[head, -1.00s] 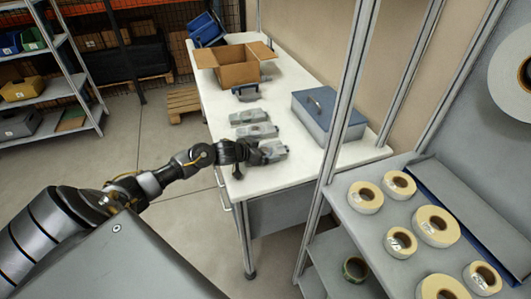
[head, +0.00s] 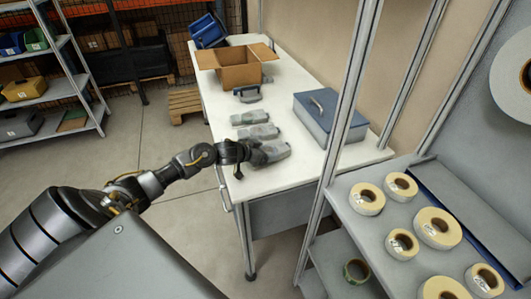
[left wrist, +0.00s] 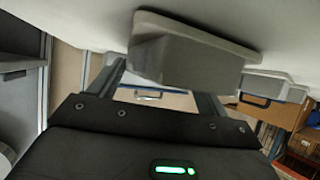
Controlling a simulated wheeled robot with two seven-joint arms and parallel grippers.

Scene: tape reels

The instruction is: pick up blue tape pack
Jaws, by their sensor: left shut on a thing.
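The nearest of several grey, clear-looking packs (head: 272,151) lies at the near end of the white table. My left gripper (head: 248,154) reaches it from the left and is shut on it. In the left wrist view the held pack (left wrist: 190,52) shows as a pale grey block on a flat base, at the fingers (left wrist: 160,82) and close to the white surface. Two similar packs, a middle one (head: 258,131) and a far one (head: 249,117), lie behind it. I cannot make out a clear blue on any of them. My right gripper is not in view.
On the white table (head: 290,178) are a blue-grey case (head: 325,118), a small handled item (head: 247,94), an open cardboard box (head: 239,70) and a blue bin (head: 208,30). A metal post stands at right, beside a shelf of tape reels (head: 438,228).

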